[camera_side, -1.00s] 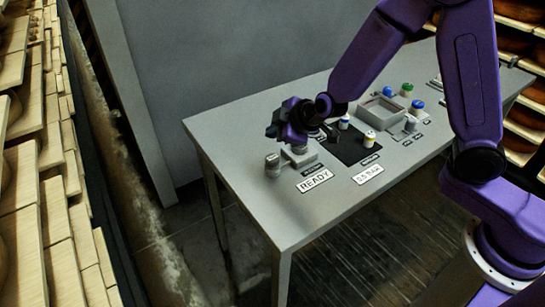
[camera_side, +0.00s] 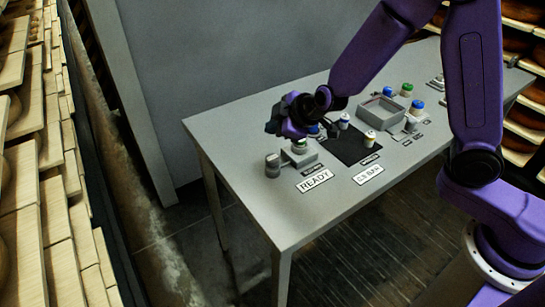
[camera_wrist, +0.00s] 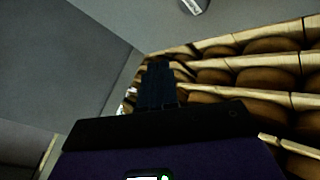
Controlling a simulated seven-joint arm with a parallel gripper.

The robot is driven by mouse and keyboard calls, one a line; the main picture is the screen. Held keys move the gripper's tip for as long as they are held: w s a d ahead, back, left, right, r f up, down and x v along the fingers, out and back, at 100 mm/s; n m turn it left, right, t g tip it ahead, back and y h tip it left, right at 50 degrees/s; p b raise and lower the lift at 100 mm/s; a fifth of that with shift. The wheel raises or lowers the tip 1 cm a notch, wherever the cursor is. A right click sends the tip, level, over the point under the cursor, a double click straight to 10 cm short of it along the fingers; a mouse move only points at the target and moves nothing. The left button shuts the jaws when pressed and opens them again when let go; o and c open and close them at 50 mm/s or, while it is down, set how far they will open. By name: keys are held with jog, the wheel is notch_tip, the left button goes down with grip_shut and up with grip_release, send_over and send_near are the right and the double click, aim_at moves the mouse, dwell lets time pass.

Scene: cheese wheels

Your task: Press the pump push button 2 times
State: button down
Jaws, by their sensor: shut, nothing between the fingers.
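A pale grey box (camera_side: 299,157) stands near the left end of the table in the side view. A round push button with a greenish top (camera_side: 299,144) sits on it; I take this for the pump button. My gripper (camera_side: 300,133) is just above and behind the button, close to it and partly in front of what lies beyond. A narrow gap seems to separate them. In the wrist view my dark fingers (camera_wrist: 158,72) are together and hold nothing. The button is not visible in the wrist view.
A grey cylinder (camera_side: 272,165) stands left of the box. A READY sign (camera_side: 315,181) and a second sign (camera_side: 367,174) lie in front. A black mat (camera_side: 345,154) with small capped jars, a grey tray (camera_side: 365,112) and other jars are to the right. The front table corner is clear.

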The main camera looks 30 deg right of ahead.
jog(key=shift+s+r, duration=0.1)
jog(key=shift+r, duration=1.15)
jog(key=shift+f, duration=0.1)
send_near(269, 156)
jog(key=shift+w+a+f, duration=0.2)
jog(key=shift+w+f, duration=0.2)
jog(key=shift+w, duration=0.45)
jog(key=shift+w+a+f, duration=0.15)
jog(key=shift+w+f, duration=0.25)
jog(key=shift+w, duration=0.45)
jog(key=shift+w+a+f, duration=0.2)
jog(key=shift+w+f, duration=0.2)
jog(key=shift+w, duration=0.45)
jog(key=shift+f, duration=0.15)
jog(key=shift+f, duration=0.3)
jog(key=shift+f, duration=0.85)
dwell(0.8)
jog(key=shift+r, duration=1.3)
